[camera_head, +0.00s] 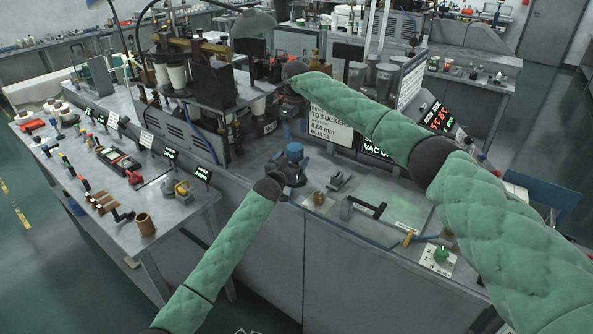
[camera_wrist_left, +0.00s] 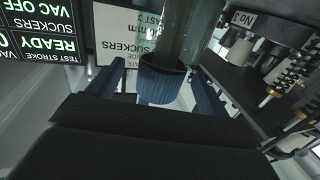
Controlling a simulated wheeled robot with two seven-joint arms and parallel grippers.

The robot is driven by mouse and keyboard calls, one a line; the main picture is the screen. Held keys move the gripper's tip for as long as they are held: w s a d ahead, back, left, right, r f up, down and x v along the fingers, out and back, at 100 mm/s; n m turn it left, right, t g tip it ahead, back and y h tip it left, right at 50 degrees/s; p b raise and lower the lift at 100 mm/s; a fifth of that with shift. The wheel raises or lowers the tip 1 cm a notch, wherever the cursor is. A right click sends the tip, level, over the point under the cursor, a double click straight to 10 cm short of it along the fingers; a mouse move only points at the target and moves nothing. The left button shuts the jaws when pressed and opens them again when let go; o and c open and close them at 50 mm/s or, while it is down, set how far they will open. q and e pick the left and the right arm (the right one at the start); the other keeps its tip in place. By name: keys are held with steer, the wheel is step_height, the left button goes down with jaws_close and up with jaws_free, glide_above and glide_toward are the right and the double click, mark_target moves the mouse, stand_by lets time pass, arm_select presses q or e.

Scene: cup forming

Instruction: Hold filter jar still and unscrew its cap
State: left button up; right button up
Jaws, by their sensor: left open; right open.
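The filter jar (camera_wrist_left: 183,35) shows in the left wrist view, which is upside down, as a greyish clear cylinder. Its ridged blue cap (camera_wrist_left: 163,80) is on its upper end. In the head view the blue cap (camera_head: 295,151) stands upright near the bench's front edge, and the jar body is mostly hidden. My left gripper (camera_head: 291,175) is open at the jar. Its two blue fingers stand on either side of the jar and cap, apart from them in the wrist view. My right gripper (camera_head: 291,108) hangs above the cap, clear of it. Its fingertips are small and dark here.
A white sign (camera_head: 331,128) and green-lit displays stand behind the jar. A machine with white cups (camera_head: 177,76) is at the back left. A side table (camera_head: 180,207) holds several tools. A black handle (camera_head: 368,207) and a green knob (camera_head: 441,254) are at the right.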

arm_select(q)
steer(key=shift+w+d, duration=0.3)
steer(key=shift+w, duration=0.25)
steer(key=shift+w+d, duration=0.1)
steer(key=shift+w, duration=0.2)
steer(key=shift+w+f, duration=0.1)
steer(key=shift+w, duration=0.35)
arm_select(e)
steer(key=shift+a+f, duration=0.1)
steer(key=shift+a, duration=0.15)
steer(key=shift+d, duration=0.15)
